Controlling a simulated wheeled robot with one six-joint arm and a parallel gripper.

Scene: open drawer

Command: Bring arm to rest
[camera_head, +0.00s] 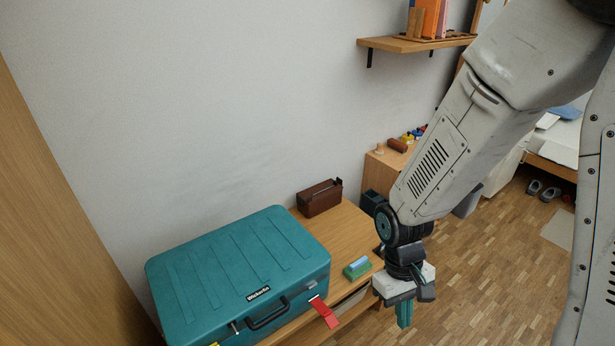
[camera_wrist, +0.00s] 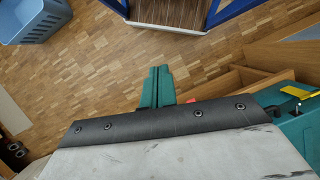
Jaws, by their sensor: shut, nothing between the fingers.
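My gripper (camera_head: 404,314) points down in front of the wooden table's right end in the head view. Its teal fingers are shut together with nothing between them. In the wrist view the closed fingers (camera_wrist: 157,86) show over the wooden floor. My arm reaches down from the upper right of the head view. The gripper is apart from the table and the things on it.
A teal suitcase (camera_head: 240,270) with a red tag (camera_head: 324,312) lies on the wooden table (camera_head: 345,232). A brown box (camera_head: 319,198) and a green-and-blue block (camera_head: 357,268) are beside it. A blue basket (camera_wrist: 35,18) stands on the floor. Open floor (camera_head: 470,290) lies right of the gripper.

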